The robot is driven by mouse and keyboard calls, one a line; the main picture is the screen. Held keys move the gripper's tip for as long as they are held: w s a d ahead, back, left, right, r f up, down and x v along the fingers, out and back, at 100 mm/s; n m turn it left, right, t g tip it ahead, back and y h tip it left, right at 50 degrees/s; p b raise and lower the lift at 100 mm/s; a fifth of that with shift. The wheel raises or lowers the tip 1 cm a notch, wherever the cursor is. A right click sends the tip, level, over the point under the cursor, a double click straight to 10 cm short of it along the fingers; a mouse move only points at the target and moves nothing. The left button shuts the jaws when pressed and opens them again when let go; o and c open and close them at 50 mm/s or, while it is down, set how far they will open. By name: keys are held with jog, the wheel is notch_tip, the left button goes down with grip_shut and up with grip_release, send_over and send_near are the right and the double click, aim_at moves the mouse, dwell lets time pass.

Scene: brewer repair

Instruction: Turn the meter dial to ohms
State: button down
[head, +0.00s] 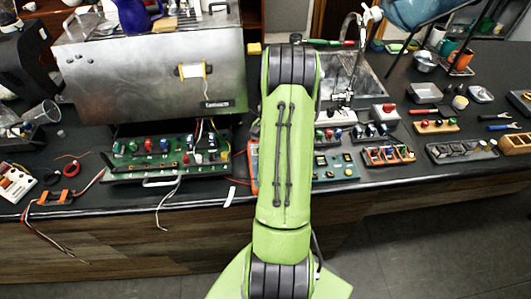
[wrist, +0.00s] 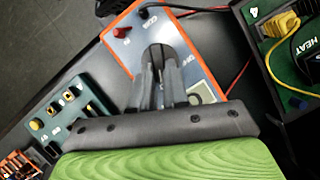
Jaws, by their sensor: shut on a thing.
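The meter is an orange-edged box with a pale blue face (wrist: 188,50), under my gripper in the wrist view. Its dark round dial (wrist: 155,50) sits mid-face, with small printed labels around it, one reading like OFF. My gripper (wrist: 159,68) points down at the dial with its fingers shut on it. The fingers cover much of the dial, so its pointer setting cannot be read. In the head view only the meter's orange left edge (head: 253,168) shows beside my green arm, which hides the gripper and dial.
Red and black leads (wrist: 185,9) run from the meter's top sockets. A teal board (wrist: 65,105) with knobs lies to its left in the wrist view, and a dark green panel (wrist: 290,60) marked HEAT to its right. The brewer (head: 150,65) stands at the back left.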

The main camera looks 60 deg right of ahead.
jog(key=shift+s+m, duration=0.1)
jog(key=shift+m, duration=0.2)
dwell(0.4)
jog(key=c, duration=1.1)
grip_release()
jog(key=shift+d+r, duration=0.1)
jog(key=p+v, duration=0.2)
jog(key=v, duration=1.3)
jog(key=shift+s+d+r+p, duration=0.1)
jog(key=shift+r+p, duration=0.15)
jog(key=shift+p, duration=0.05)
